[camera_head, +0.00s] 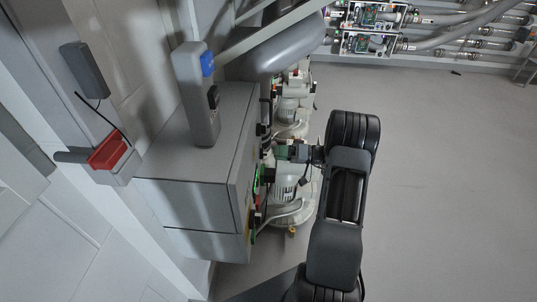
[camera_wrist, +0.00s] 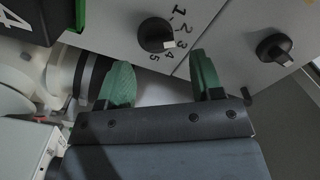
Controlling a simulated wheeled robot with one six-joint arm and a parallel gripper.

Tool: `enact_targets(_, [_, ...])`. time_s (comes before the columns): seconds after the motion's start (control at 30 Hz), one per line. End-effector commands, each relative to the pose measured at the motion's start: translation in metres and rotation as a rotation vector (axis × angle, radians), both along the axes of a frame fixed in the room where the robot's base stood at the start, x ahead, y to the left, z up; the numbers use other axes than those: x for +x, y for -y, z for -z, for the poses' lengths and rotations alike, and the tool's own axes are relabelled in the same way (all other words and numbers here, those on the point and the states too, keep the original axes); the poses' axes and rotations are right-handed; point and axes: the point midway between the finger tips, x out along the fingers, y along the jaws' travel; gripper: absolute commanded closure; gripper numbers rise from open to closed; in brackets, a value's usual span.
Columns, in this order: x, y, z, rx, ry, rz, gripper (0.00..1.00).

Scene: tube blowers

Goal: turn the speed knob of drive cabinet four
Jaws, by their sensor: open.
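The speed knob (camera_wrist: 155,35) is round and black, on a light grey panel with the digits 1 to 5 printed around it. Its white mark points down-right, near 3 and 4. A black plate with a green edge and a white 4 (camera_wrist: 14,20) is at the upper left of the wrist view. My gripper (camera_wrist: 160,62) has two green fingers, spread apart and empty. The knob lies just beyond the gap between the fingertips, with no visible contact. In the head view my gripper (camera_head: 285,152) is beside the cabinets' front side; the knob cannot be made out there.
A second black knob (camera_wrist: 276,48) sits on the adjoining panel at the right. In the head view a large grey cabinet (camera_head: 195,140) is left of my arm. Pale blowers (camera_head: 288,185) stand close by the gripper. Open floor (camera_head: 450,180) lies to the right.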

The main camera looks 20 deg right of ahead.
Motion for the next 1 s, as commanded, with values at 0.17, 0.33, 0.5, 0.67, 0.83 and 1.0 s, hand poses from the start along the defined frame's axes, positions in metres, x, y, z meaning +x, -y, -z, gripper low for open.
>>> enact_targets(0.17, [0.012, -0.022, 0.001, 0.000, -0.001, -0.004, 0.40])
enact_targets(0.33, [0.017, -0.033, 0.000, 0.000, -0.001, -0.004, 0.40])
enact_targets(0.5, [0.019, -0.035, 0.000, 0.000, -0.001, -0.004, 0.40])
enact_targets(0.67, [0.019, -0.035, 0.000, 0.000, -0.001, -0.004, 0.40])
enact_targets(0.83, [0.019, -0.035, 0.000, 0.000, -0.001, -0.004, 0.51])
enact_targets(1.0, [0.019, -0.035, -0.001, 0.001, 0.000, -0.006, 0.68])
